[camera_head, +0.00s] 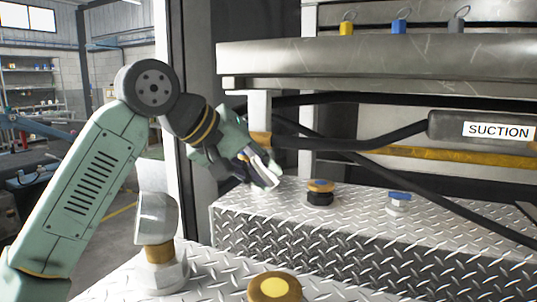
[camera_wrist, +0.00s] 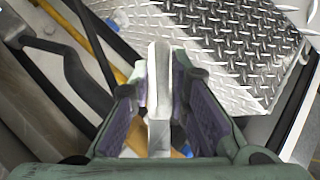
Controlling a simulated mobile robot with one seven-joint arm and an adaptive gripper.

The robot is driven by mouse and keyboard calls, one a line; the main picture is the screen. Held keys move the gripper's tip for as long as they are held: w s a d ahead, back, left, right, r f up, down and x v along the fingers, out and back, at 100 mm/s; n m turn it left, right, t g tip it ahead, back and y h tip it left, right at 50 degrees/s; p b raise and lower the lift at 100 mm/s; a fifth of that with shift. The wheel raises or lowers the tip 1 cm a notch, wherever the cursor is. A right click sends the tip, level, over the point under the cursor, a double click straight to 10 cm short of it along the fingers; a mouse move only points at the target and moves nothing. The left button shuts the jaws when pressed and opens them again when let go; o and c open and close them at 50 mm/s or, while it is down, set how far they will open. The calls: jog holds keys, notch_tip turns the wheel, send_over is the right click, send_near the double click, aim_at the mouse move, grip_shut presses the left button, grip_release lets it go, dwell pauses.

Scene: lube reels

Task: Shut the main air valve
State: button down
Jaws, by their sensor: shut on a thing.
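My gripper (camera_head: 262,172) is at the left end of the diamond-plate deck, below the thick metal beam. In the wrist view my gripper (camera_wrist: 160,100) has its two dark pads on either side of a pale metal lever (camera_wrist: 159,75), shut on it. The lever looks like the handle of the main air valve. A brass fitting (camera_head: 260,140) shows just above my gripper in the head view, and a bit of orange-yellow shows behind the lever in the wrist view. The valve body is mostly hidden by my gripper.
A black fitting with an orange cap (camera_head: 319,187) and a small blue-handled valve (camera_head: 398,197) stand on the deck (camera_head: 370,235). Black hoses and a SUCTION-labelled cylinder (camera_head: 480,128) lie to the right. A brass-collared fitting (camera_head: 159,255) and yellow-topped cap (camera_head: 274,288) stand in front.

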jog(key=shift+w+a+f+m+t+y+p, duration=0.3)
jog(key=shift+a+m+y, duration=0.3)
jog(key=shift+y, duration=0.45)
jog(key=shift+w+a+f+m+t+y+p, duration=0.25)
jog(key=shift+a+m+t+y, duration=0.3)
jog(key=shift+y, duration=0.45)
jog(key=shift+w+a+f+m+t+y+p, duration=0.25)
jog(key=shift+a+m+y, duration=0.4)
jog(key=shift+y, duration=0.4)
jog(key=shift+a, duration=0.1)
jog(key=c, duration=1.5)
grip_release()
jog(key=v, duration=1.2)
